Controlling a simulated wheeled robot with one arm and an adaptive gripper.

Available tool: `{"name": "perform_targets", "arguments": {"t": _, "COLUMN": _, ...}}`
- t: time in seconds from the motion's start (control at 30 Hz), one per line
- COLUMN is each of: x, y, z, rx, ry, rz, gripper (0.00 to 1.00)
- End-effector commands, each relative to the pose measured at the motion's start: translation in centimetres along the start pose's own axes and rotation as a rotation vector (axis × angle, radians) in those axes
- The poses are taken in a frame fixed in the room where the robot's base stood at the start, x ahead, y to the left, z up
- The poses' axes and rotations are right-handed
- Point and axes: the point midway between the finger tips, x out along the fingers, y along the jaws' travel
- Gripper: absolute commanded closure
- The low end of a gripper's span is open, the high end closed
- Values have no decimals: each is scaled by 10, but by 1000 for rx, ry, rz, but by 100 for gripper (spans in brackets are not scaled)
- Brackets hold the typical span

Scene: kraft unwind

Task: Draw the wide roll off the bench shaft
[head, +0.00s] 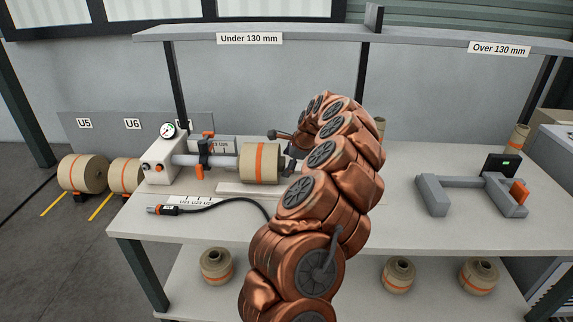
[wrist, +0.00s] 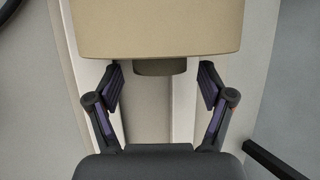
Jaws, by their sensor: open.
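The wide tan roll (head: 262,163) with an orange stripe sits on the right end of the horizontal bench shaft (head: 187,160). The shaft juts from a white box (head: 165,158) on the bench. My gripper (head: 284,151) is at the roll's free right end, partly hidden by my copper arm. In the wrist view the gripper (wrist: 160,82) is open, its two fingers apart with nothing between them. The roll (wrist: 160,30) lies just beyond the fingertips. A short darker core end (wrist: 160,67) sticks out of it towards my gripper.
A black hose with a nozzle (head: 168,209) lies on the bench (head: 400,165) in front of the shaft. A grey cradle (head: 470,192) with a display stands at right. Small rolls sit on the lower shelf; larger ones (head: 83,173) lie at left. An overhead shelf (head: 330,36) spans the back.

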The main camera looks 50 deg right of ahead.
Motion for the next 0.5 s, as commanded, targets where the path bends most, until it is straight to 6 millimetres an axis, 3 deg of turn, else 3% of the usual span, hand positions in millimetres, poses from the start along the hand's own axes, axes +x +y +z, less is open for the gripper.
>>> {"name": "perform_targets", "arguments": {"t": 0.5, "x": -90, "y": -1, "z": -1, "rx": 2, "ry": 0, "rz": -3, "gripper": 19}}
